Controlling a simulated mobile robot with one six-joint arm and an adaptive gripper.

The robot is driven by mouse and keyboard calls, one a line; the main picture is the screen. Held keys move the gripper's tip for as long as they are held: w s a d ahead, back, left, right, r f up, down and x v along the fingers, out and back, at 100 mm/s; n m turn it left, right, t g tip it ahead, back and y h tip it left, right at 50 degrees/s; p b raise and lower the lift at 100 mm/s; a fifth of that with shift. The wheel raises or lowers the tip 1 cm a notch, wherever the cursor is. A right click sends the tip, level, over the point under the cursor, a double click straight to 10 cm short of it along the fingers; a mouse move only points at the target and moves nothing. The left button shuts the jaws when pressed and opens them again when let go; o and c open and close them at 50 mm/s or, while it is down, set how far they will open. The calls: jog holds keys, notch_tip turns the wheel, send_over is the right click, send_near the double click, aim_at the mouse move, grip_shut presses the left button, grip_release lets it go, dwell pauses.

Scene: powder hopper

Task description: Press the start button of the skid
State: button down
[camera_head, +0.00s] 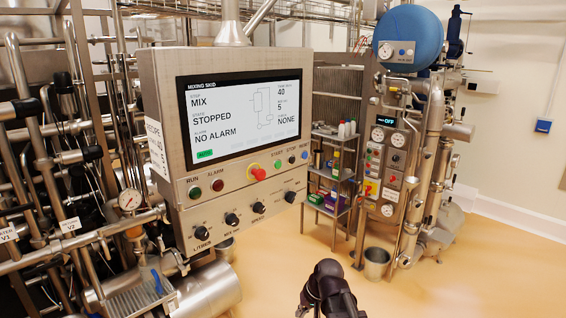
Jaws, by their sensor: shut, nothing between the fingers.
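The skid's control panel (231,187) is a grey metal box left of centre. The green start button (279,165) sits below the screen on the right, under a START label. Beside it are a dark stop button (292,160) and a blue reset button (305,155). The screen (238,112) reads MIX, STOPPED, NO ALARM and AUTO. My gripper (327,272) is dark, at the bottom edge of the picture. It is shut and empty, below and right of the button in the picture, and not touching the panel. Its lower part is cut off.
A red emergency knob on yellow (258,173) is left of the start button. Knobs (232,219) line the panel's lower edge. Pipes crowd the left. A shelf rack (334,172), a bucket (376,262) and a second machine (385,160) stand behind. The right floor is clear.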

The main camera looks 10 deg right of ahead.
aim_at(279, 166)
jog(key=w+r+m+t+y+p, duration=0.4)
jog(key=w+r+t+y+p, duration=0.25)
jog(key=w+r, duration=0.85)
jog(key=w+d+r+m+t+p, duration=0.3)
jog(key=r, duration=0.5)
jog(key=w+d+r+m+t+p, duration=0.3)
jog(key=w+d+r+p, duration=0.1)
jog(key=r, duration=0.4)
jog(key=shift+d+r, duration=0.15)
jog(key=shift+r, duration=0.15)
jog(key=shift+w, duration=0.1)
jog(key=x, duration=1.4)
jog(key=shift+r, duration=0.15)
